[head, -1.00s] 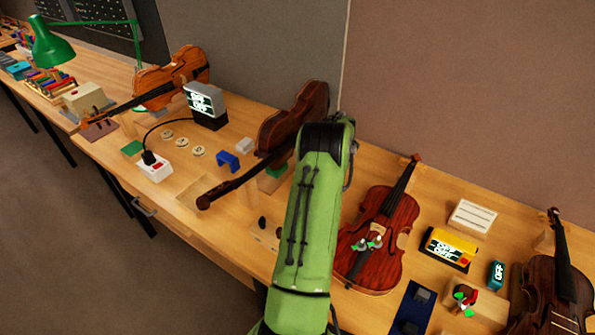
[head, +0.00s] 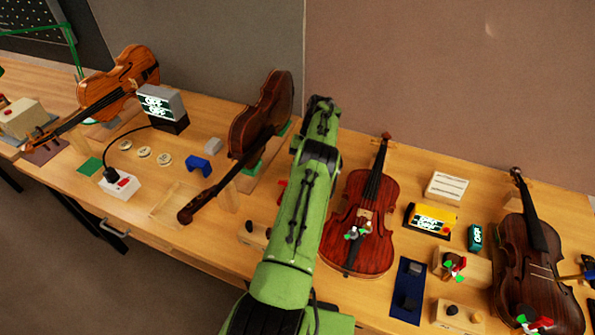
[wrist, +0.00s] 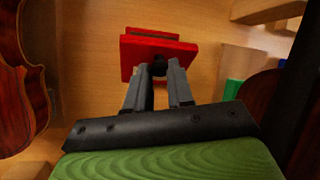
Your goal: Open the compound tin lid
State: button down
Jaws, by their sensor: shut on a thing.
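The compound tin shows as a red, square-edged piece (wrist: 150,52) at the top middle of the wrist view. A second red edge lies just behind its front plate; I cannot tell whether the lid is apart from the body. A small dark knob sits on the red piece between my fingertips. My gripper (wrist: 160,72) is shut on this knob. In the head view only a sliver of red (head: 282,188) shows at the left of my green arm, which hides my gripper and most of the tin.
A reddish violin (head: 345,240) lies just right of my arm, and a dark violin (head: 262,115) stands on its left. A blue mat (head: 407,290) and a yellow box (head: 431,220) are further right. Bare bench lies left of the tin in the wrist view.

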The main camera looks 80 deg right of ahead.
jog(key=c, duration=1)
grip_release()
notch_tip(320, 180, up, 10)
jog(key=shift+p, duration=0.45)
